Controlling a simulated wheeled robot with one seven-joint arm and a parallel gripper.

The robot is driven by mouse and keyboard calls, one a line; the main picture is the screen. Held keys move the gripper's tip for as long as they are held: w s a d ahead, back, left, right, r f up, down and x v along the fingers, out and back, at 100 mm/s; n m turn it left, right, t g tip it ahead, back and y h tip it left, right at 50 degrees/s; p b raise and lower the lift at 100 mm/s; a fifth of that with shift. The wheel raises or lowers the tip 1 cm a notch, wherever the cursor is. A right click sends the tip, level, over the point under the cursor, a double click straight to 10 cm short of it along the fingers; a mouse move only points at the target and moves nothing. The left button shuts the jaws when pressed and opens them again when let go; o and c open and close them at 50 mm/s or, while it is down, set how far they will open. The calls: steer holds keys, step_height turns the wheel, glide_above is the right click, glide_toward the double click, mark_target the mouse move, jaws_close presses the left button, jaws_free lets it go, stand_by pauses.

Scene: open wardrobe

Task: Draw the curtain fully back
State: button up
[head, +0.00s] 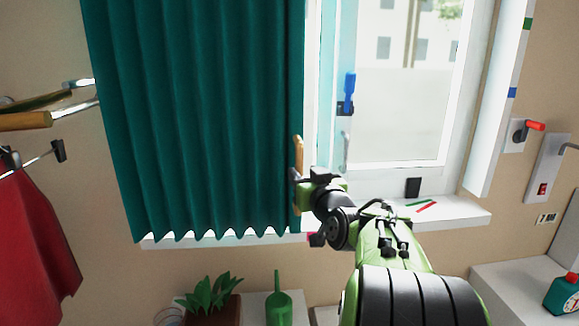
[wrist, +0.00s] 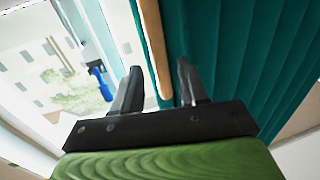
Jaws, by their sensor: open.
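The teal curtain (head: 200,120) hangs in pleats over the left part of the window; the right part of the window is uncovered. A wooden handle (head: 298,155) stands upright at the curtain's right edge. My gripper (head: 301,178) is at the lower part of this handle. In the wrist view, my gripper (wrist: 158,80) is open, and the wooden handle (wrist: 152,40) runs down between its two fingers, with its lower end near the right finger. The curtain (wrist: 230,50) fills the right side there. I cannot tell whether a finger touches the handle.
A blue window handle (head: 350,92) is on the frame right of the curtain. Red and green sticks lie on the white sill (head: 455,211). A red garment (head: 35,235) and rails are at the left.

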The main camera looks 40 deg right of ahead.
mark_target(301, 170)
steer(key=x, duration=0.4)
steer(key=shift+w, duration=0.15)
jaws_close()
